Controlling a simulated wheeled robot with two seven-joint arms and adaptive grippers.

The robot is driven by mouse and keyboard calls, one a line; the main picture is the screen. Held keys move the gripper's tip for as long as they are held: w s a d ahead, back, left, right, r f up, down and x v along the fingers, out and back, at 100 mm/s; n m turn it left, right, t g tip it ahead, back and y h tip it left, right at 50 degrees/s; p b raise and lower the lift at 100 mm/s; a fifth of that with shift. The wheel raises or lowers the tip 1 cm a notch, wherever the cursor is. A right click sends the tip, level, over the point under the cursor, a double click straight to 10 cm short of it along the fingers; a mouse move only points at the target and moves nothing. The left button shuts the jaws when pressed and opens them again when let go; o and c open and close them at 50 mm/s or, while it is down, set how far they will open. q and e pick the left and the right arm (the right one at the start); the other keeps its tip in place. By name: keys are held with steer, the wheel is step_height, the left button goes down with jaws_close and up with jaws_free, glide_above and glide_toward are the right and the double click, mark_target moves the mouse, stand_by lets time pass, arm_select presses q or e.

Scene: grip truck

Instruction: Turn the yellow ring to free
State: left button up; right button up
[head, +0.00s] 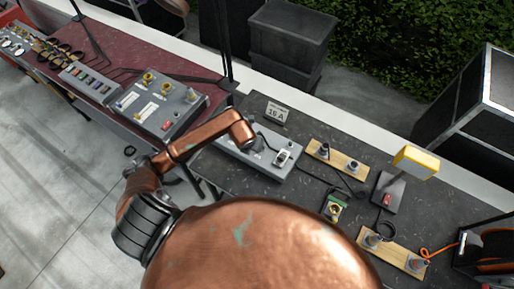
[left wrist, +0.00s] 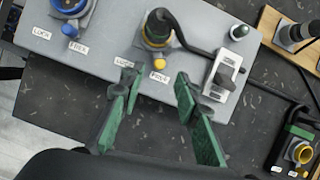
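The yellow ring (left wrist: 155,30) sits around a socket on a grey box (left wrist: 105,60), with a black cable plug in it. Its small yellow knob (left wrist: 159,63) is at the ring's lower side, just above the FREE label (left wrist: 159,77). The LOCK label (left wrist: 123,62) is to its left. My left gripper (left wrist: 150,82) is open and empty, its green-padded fingers spread below the ring on either side of the FREE label. Contact with the box cannot be judged. In the head view my arm hides the ring and left gripper; the grey box (head: 262,164) shows partly. My right gripper is not in view.
A blue ring (left wrist: 68,6) with its own labels is left on the box. A white rocker switch (left wrist: 224,75) and the black cable (left wrist: 182,35) are right of the yellow ring. A wooden board (head: 337,160) and a green-black connector (head: 334,208) lie farther right.

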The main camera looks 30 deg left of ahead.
arm_select(q)
steer(key=v, duration=0.6)
stand_by(0.4)
